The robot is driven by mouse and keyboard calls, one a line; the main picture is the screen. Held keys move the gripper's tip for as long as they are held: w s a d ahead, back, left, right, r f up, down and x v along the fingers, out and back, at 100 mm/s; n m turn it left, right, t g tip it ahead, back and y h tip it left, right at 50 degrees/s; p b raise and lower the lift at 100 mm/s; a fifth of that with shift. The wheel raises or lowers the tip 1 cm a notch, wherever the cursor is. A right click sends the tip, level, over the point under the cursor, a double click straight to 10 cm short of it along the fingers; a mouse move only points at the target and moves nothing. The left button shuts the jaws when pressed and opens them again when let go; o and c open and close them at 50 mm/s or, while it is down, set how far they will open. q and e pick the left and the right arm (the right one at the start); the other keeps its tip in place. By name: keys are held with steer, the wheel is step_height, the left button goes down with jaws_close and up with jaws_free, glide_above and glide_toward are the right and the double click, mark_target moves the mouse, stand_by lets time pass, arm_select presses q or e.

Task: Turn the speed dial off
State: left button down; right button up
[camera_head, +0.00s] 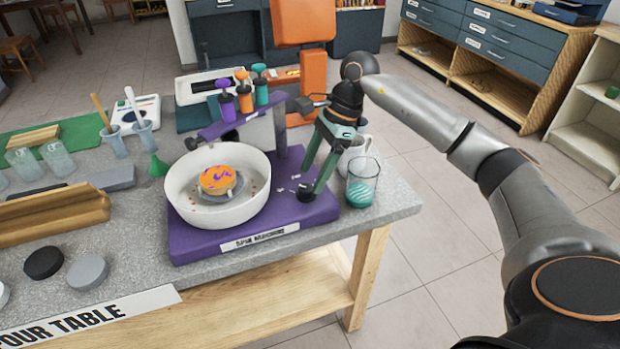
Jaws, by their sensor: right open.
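The purple spin machine (190,246) stands at the front right of the grey table. A white bowl (180,205) on it holds an orange disc (219,179) with purple paint. A small black knob (306,194), apparently the speed dial, is on the base right of the bowl, with small white marks beside it. My right gripper (312,181) reaches down from the right with its green fingers open, their tips close to the knob. Whether they touch it, and the knob's setting, I cannot tell. My left gripper is not in view.
A glass with teal stripes (361,184) and a pale mug (352,152) stand close right of my right gripper. Paint bottles (244,98) sit in a purple rack behind the bowl. Wooden trays (50,215) and round pucks (87,272) lie left.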

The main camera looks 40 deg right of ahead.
steer(key=v, duration=0.9)
steer(key=shift+d+r, duration=0.15)
steer(key=shift+r, duration=0.2)
steer(key=shift+s, duration=0.1)
